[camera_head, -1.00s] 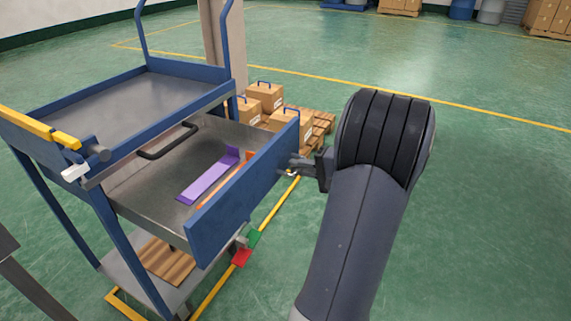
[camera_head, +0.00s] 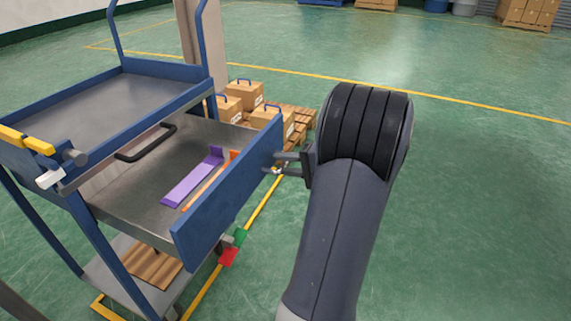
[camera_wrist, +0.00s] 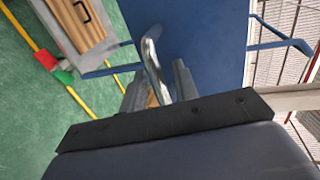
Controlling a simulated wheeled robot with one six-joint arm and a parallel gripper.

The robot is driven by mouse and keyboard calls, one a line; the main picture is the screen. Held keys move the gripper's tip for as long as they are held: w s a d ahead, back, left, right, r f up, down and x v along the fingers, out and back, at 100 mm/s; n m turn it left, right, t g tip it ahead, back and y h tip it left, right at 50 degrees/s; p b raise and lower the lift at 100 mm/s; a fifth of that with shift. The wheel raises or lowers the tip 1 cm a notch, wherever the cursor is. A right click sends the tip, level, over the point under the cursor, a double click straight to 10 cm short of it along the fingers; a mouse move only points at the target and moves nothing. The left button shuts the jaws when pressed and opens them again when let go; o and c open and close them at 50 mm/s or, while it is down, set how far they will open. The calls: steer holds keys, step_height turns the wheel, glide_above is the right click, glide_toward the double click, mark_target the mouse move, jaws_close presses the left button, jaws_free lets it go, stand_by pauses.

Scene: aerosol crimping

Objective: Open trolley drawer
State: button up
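The trolley (camera_head: 112,262) is blue with grey shelves and stands at the left of the head view. Its drawer (camera_head: 125,190) is pulled well out, its blue front (camera_head: 228,188) facing my arm. My gripper (camera_head: 284,164) is at the outer side of that front. In the wrist view, the curved metal drawer handle (camera_wrist: 152,58) passes between my gripper's two fingers (camera_wrist: 159,88). The fingers stand apart, with a visible gap beside the handle, so the gripper looks open around it. Any finger contact on the far side is hidden.
A purple piece (camera_head: 192,180) and an orange strip (camera_head: 205,185) lie in the drawer. Boxes (camera_head: 245,93) on a pallet (camera_head: 302,117) stand behind the trolley. Green floor (camera_head: 480,210) to the right is clear.

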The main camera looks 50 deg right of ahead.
steer(key=p+v, duration=0.3)
steer(key=v, duration=0.8)
steer(key=shift+w+a, duration=0.1)
steer(key=shift+w, duration=0.1)
steer(key=b+x, duration=0.3)
steer(key=x, duration=0.7)
steer(key=shift+w+a+f, duration=0.1)
steer(key=shift+w+f, duration=0.05)
steer(key=shift+w+a, duration=0.2)
steer(key=shift+w, duration=0.4)
